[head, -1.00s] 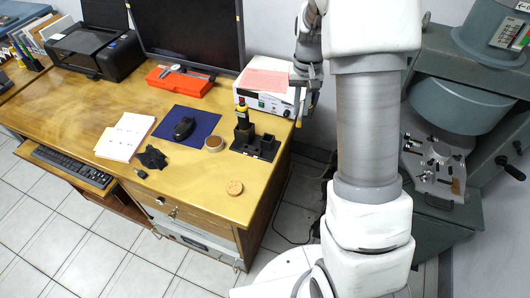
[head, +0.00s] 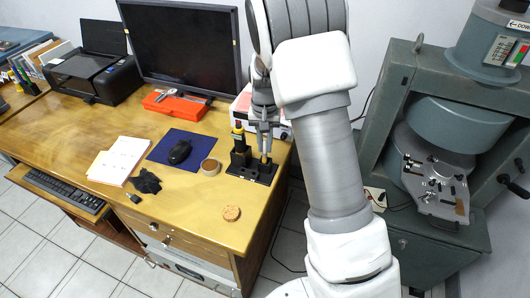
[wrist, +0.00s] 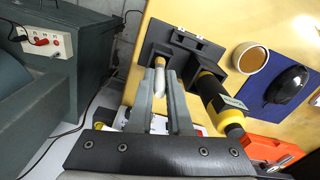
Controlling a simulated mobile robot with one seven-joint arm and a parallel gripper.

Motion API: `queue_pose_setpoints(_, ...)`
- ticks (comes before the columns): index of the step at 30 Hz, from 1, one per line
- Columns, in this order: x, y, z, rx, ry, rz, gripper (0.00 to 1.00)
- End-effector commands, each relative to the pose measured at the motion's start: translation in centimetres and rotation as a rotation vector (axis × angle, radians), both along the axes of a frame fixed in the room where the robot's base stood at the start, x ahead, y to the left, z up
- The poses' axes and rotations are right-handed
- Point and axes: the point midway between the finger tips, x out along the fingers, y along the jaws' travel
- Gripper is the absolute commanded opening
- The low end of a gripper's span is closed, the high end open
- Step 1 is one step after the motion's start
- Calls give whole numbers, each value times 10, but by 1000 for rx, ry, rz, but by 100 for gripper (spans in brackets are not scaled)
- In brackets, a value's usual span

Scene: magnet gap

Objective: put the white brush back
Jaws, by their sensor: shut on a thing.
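My gripper (head: 265,146) points down over the right part of the black holder (head: 262,174), near the desk's right edge. In the wrist view its two fingers (wrist: 159,80) are closed around the white brush (wrist: 160,84), whose tan end points to the black holder (wrist: 150,37). The brush end is at one of the holder's openings; I cannot tell how deep it sits. A black and yellow tool (head: 239,143) stands upright in the holder to the left, and shows close to my fingers in the wrist view (wrist: 222,103).
A round brown-topped container (head: 209,167) stands left of the holder, by a mouse (head: 179,152) on a blue mat (head: 200,143). A white box (head: 242,101) is behind. The desk ends just right of the holder.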

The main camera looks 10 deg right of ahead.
Motion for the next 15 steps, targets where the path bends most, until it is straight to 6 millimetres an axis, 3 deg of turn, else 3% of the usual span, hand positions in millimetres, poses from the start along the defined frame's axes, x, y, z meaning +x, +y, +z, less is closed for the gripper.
queue_pose_setpoints(6,-1,-1,-33,0,2,1,0)
queue_pose_setpoints(15,0,-1,-35,0,1,0,0)
